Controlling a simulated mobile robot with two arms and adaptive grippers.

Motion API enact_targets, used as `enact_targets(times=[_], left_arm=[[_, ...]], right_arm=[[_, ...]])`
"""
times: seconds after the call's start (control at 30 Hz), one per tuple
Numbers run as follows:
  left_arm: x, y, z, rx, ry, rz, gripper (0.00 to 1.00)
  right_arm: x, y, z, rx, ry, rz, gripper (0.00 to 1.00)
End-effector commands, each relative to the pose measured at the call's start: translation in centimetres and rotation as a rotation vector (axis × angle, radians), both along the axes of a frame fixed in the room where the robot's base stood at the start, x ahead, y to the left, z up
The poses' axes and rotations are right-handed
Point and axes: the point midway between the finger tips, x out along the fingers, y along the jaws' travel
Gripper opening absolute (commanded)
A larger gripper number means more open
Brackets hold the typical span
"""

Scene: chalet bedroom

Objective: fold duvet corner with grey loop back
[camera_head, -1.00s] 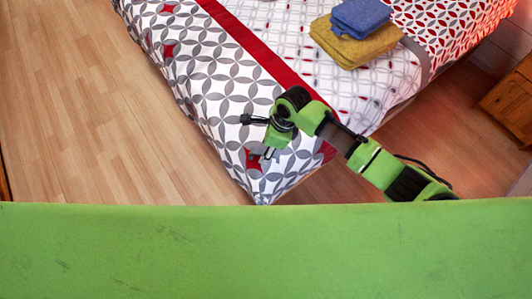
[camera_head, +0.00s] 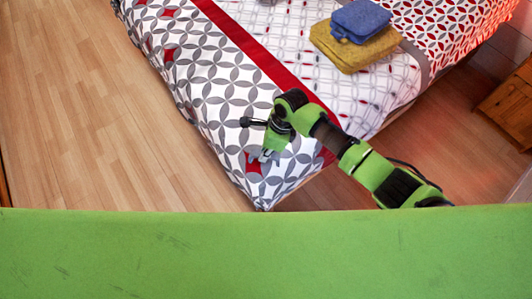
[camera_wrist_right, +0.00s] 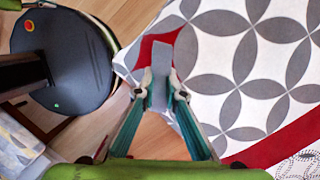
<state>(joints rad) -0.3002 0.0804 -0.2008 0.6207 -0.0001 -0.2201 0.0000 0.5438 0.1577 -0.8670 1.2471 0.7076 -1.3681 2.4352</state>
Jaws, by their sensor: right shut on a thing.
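The duvet (camera_head: 215,70) lies on the bed, white with grey petal circles, red patches and a red band. Its near corner (camera_head: 264,198) points toward me at the bottom of the bed in the head view. In the right wrist view the grey loop (camera_wrist_right: 160,72) is a flat strip standing up from the duvet beside a red patch. My right gripper (camera_head: 264,156) is over that corner. In the right wrist view its two fingers (camera_wrist_right: 161,88) are shut on the grey loop from both sides. My left gripper is not in view.
A folded blue towel (camera_head: 362,18) lies on a yellow towel (camera_head: 352,50) farther up the bed. A wooden cabinet (camera_head: 508,105) stands at the far right. The wooden floor (camera_head: 90,110) left of the bed is clear.

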Motion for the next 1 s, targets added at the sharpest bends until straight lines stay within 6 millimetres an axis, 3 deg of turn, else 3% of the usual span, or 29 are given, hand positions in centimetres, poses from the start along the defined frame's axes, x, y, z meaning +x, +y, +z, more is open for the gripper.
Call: enact_targets(times=[0.03,0.23,1.0], left_arm=[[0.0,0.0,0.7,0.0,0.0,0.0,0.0],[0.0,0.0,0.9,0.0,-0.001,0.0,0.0],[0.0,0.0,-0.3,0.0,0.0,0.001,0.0]], right_arm=[[0.6,0.0,1.0,0.006,0.022,-0.005,0.0],[1.0,-0.1,1.4,0.014,0.079,-0.001,0.0],[2.9,-0.5,2.8,0.036,0.217,-0.001,0.0]])
